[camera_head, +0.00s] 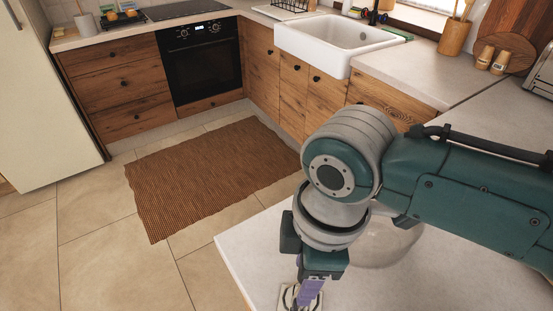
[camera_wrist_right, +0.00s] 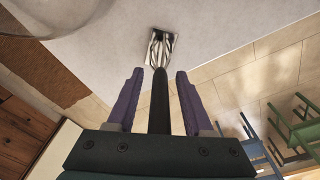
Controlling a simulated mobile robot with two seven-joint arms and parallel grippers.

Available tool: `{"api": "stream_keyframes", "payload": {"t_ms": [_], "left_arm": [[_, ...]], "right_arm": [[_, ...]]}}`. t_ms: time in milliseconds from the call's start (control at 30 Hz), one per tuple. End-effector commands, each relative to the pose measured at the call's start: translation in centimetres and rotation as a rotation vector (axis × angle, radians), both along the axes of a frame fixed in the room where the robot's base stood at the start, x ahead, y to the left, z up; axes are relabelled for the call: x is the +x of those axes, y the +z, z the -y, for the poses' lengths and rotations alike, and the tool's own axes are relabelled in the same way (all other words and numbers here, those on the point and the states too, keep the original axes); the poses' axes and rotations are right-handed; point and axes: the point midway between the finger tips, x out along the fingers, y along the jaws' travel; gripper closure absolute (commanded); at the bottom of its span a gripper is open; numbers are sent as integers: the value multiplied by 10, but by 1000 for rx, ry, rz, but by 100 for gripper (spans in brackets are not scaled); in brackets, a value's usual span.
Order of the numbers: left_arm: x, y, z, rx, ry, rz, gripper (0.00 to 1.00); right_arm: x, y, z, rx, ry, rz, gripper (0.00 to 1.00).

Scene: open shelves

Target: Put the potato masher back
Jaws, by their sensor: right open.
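The potato masher lies on the pale countertop (camera_head: 400,285). In the right wrist view it has a shiny metal head (camera_wrist_right: 161,48) and a long black handle (camera_wrist_right: 159,102). My right gripper (camera_wrist_right: 158,75) is open, with its purple fingers on either side of the handle and a visible gap on both sides. In the head view the right gripper (camera_head: 306,292) points down at the counter's near corner. A pale, flat part (camera_head: 287,297) beside its fingers seems to be the masher's head; the handle is hidden there. My left gripper is not in view.
A clear glass bowl (camera_head: 392,247) stands on the counter behind my right arm; it also shows in the right wrist view (camera_wrist_right: 50,12). A wooden utensil holder (camera_head: 455,37) stands at the back right, near wooden shakers (camera_head: 485,57). The counter edge is close to the gripper.

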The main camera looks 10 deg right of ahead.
Motion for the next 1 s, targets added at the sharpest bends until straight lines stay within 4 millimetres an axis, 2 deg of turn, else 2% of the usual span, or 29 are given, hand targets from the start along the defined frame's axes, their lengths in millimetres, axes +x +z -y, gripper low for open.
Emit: {"api": "stream_keyframes", "payload": {"t_ms": [167,400,600,767,1000], "left_arm": [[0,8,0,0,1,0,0],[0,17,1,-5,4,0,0],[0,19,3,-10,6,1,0],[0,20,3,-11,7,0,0],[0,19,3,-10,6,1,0]], "right_arm": [[1,25,2,1,0,3,49],[0,79,5,3,1,5,49],[-1,111,8,1,0,2,49],[-2,121,9,1,0,0,49],[-2,122,9,1,0,0,49]]}}
